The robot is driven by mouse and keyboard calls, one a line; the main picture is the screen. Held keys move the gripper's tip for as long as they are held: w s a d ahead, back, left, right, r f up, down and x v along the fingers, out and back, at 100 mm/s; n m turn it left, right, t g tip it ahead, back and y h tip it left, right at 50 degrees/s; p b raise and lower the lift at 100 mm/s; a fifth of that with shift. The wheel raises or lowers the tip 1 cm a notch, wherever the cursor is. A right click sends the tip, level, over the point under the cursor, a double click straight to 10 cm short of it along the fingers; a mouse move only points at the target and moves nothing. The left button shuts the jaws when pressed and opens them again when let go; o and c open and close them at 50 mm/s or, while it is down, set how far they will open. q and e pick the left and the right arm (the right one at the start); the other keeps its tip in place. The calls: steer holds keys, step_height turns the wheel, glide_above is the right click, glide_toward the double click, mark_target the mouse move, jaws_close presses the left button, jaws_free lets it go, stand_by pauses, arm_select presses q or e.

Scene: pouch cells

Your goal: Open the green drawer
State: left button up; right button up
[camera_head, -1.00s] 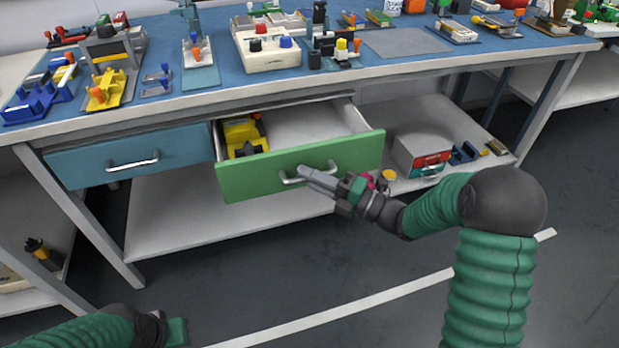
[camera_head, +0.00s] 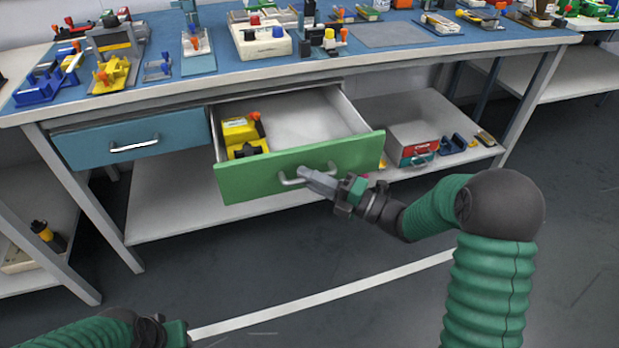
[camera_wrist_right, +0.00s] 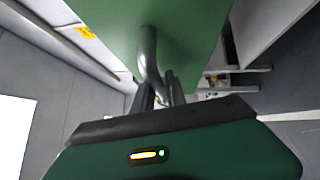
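The green drawer (camera_head: 237,181) under the blue-topped bench is pulled out, its inside showing. A yellow device (camera_head: 240,134) lies in its left part; the rest of the drawer floor looks bare. My right gripper (camera_head: 315,178) is at the right part of the drawer's metal handle (camera_head: 290,182). In the right wrist view the handle (camera_wrist_right: 148,50) runs down between the two fingers (camera_wrist_right: 160,92), which are closed around it. My left gripper (camera_head: 176,333) is at the bottom left, away from the bench; its fingers cannot be made out.
A shut blue drawer (camera_head: 132,142) is left of the green one. The bench top (camera_head: 200,82) carries several devices. A white box with a red and teal front (camera_head: 418,150) stands on the lower shelf (camera_head: 185,215). Floor in front is clear, with a white stripe (camera_head: 330,294).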

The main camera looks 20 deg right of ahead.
steer(key=shift+o, duration=0.5)
steer(key=shift+w+f, duration=0.1)
steer(key=shift+f, duration=0.1)
steer(key=shift+r, duration=0.1)
steer(key=shift+d, duration=0.2)
steer(key=p+v, duration=0.5)
steer(key=v, duration=1.1)
steer(key=shift+s+d+f, duration=0.2)
steer(key=shift+s+f, duration=0.05)
